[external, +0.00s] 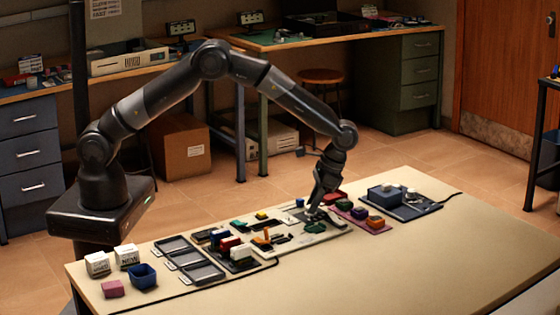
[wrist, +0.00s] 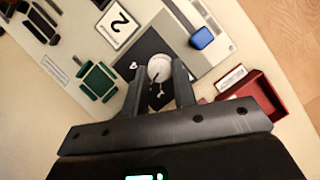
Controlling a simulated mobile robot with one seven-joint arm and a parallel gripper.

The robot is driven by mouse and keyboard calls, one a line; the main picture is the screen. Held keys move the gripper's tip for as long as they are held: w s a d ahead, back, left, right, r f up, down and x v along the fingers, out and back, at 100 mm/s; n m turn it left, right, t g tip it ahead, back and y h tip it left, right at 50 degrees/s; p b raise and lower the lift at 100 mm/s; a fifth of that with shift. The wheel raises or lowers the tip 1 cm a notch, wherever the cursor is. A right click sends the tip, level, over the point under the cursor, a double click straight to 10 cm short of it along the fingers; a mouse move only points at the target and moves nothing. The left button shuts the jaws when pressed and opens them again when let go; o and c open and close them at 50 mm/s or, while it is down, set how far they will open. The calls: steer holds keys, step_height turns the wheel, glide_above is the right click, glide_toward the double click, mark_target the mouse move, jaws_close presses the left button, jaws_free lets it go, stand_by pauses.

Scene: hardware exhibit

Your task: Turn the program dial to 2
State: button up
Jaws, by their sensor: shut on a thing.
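The program dial (wrist: 160,66) is a white round knob on a dark square plate (wrist: 146,46) in the wrist view. Dark marks show on and around it, too small to read. My gripper (wrist: 160,80) has a finger on each side of the dial and is shut on it.
A blue block (wrist: 202,38) sits near the dial, and a red open box (wrist: 262,95) stands to the right. A green part (wrist: 97,80) lies to the left. In the external view, dark trays (external: 190,260) and a blue bin (external: 142,276) are left; the table front is clear.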

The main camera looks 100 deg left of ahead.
stand_by(0.4)
steer(key=o, duration=1)
steer(key=v, duration=1.1)
